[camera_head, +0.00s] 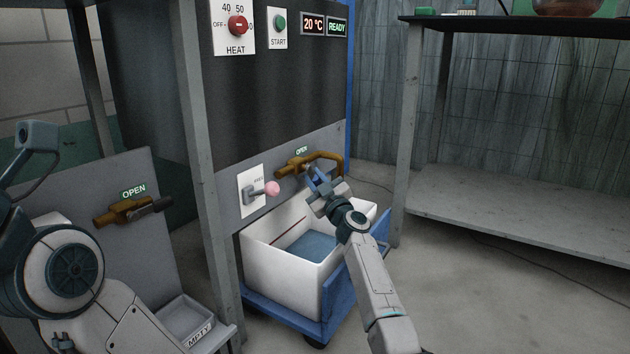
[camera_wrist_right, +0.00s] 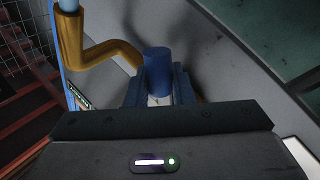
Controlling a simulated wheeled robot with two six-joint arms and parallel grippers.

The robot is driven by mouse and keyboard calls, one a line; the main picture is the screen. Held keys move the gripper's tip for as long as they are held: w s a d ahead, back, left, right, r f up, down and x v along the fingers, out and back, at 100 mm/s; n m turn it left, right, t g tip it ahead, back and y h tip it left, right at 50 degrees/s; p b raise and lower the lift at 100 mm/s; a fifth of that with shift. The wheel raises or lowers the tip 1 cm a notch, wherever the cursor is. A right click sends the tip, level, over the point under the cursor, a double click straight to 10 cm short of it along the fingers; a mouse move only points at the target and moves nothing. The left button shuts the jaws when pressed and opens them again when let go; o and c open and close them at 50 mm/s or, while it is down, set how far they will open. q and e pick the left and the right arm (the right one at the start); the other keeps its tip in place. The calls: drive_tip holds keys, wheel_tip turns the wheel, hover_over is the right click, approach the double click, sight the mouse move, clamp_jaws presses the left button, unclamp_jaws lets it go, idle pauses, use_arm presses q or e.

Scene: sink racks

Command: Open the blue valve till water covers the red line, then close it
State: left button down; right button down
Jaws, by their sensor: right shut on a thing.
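The blue valve is a brass fitting (camera_head: 296,167) on the lower panel of the machine, under a green OPEN label. My right gripper (camera_head: 315,180) is shut on its blue handle (camera_wrist_right: 157,70), which stands between the fingers in the right wrist view. A white tub (camera_head: 285,272) stands below the valve with blue water (camera_head: 313,244) in its bottom. The red line (camera_head: 289,235) runs along the tub's inner left wall, above the water surface. Part of my left arm shows at the left; I cannot make out its gripper.
The tub sits on a blue wheeled cart (camera_head: 290,315). A pink-knobbed lever (camera_head: 270,188) is left of the valve. Another brass valve (camera_head: 125,211) with a dark handle is at the left, above a small tray (camera_head: 183,318). A grey shelf (camera_head: 520,205) stands at the right.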

drive_tip(key=c, duration=1.3)
unclamp_jaws()
drive_tip(key=shift+s+a+f+m+g+h, duration=0.15)
drive_tip(key=shift+s+a+m+h, duration=0.1)
drive_tip(key=shift+m+h, duration=0.4)
drive_tip(key=shift+s+a+f+m+g+h, duration=0.1)
drive_tip(key=shift+s+m+g+h, duration=0.2)
drive_tip(key=shift+m, duration=0.55)
